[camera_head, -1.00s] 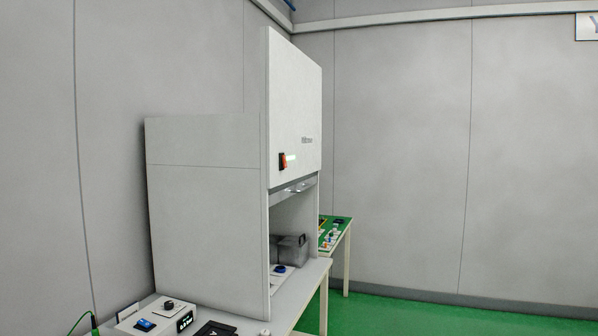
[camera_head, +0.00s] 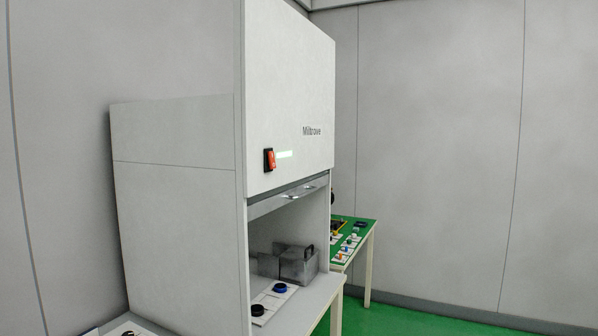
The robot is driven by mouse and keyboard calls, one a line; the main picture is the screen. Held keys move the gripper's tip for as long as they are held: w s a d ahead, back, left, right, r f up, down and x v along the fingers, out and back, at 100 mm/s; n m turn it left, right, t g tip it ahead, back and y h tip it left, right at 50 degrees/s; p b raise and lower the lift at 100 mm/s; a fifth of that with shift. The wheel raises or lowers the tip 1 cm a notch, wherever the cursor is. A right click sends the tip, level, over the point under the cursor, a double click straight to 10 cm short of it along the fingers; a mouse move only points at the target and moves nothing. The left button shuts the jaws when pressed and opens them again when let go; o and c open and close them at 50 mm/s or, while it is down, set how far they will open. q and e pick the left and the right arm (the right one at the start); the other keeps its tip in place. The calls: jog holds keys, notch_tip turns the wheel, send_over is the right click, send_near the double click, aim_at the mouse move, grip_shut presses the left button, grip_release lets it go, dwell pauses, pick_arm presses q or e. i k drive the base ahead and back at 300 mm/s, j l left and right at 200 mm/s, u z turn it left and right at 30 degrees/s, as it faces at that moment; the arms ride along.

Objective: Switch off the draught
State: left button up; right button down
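A tall pale grey fume hood (camera_head: 290,95) stands at the centre left in the head view. On its upper front panel is an orange-red rocker switch in a black frame (camera_head: 269,160). A metal handle bar (camera_head: 300,191) runs along the opening's top edge. Neither of my grippers shows in this view.
Inside the hood are a grey box (camera_head: 299,265) and a white board with a blue knob and a black knob (camera_head: 279,289). A green-topped table (camera_head: 366,232) with small parts stands behind right. Green floor (camera_head: 400,312) is open at the right.

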aim_at(271, 155)
jog(key=i+l, duration=0.3)
jog(key=i, duration=0.2)
jog(key=i+l, duration=0.35)
jog(key=i, duration=0.15)
jog(key=i+l, duration=0.3)
jog(key=i, duration=0.25)
jog(key=u, duration=1.6)
